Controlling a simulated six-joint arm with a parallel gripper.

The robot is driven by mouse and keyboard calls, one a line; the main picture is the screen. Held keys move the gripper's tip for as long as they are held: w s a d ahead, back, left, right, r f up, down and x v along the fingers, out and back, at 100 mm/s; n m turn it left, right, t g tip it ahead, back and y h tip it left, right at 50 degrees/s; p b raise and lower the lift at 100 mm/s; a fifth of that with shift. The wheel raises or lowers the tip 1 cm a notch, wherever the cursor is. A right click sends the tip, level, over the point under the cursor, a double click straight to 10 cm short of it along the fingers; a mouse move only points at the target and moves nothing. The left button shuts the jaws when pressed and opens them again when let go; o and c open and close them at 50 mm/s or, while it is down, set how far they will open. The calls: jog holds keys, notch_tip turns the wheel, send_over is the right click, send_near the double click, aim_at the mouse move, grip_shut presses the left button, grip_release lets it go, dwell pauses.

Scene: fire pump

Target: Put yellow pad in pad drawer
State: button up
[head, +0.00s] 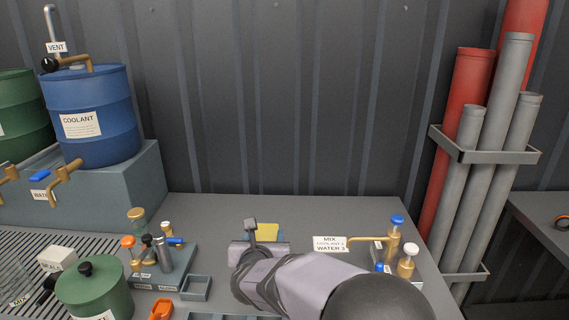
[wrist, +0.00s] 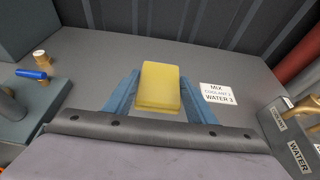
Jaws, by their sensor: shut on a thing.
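The yellow pad (head: 266,232) shows just beyond my arm on the grey bench. In the wrist view the yellow pad (wrist: 159,85) sits between the two blue fingers of my gripper (wrist: 158,92), which are shut on its sides. In the head view my gripper (head: 265,238) is mostly hidden behind my own wrist. A small open blue-grey tray (head: 195,288) stands left of my arm. Another blue-grey edge (head: 222,317) is cut off at the bottom of the picture. I cannot tell which of these, if either, is the pad drawer.
A white mix label (head: 330,243) lies right of the pad, beside a valve block with brass taps (head: 393,243). Left are another valve block (head: 165,270), a green lidded pot (head: 93,290) and an orange item (head: 161,309). The bench behind the pad is clear up to the ribbed wall.

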aim_at(265, 239)
notch_tip(265, 239, up, 8)
jog(key=p, duration=0.7)
jog(key=shift+f, duration=0.15)
notch_tip(265, 239, down, 9)
jog(key=b, duration=0.9)
jog(key=shift+f, duration=4.8)
jog(key=shift+f+b, duration=0.15)
jog(key=shift+b, duration=0.25)
jog(key=o, duration=1.1)
jog(key=shift+r, duration=0.2)
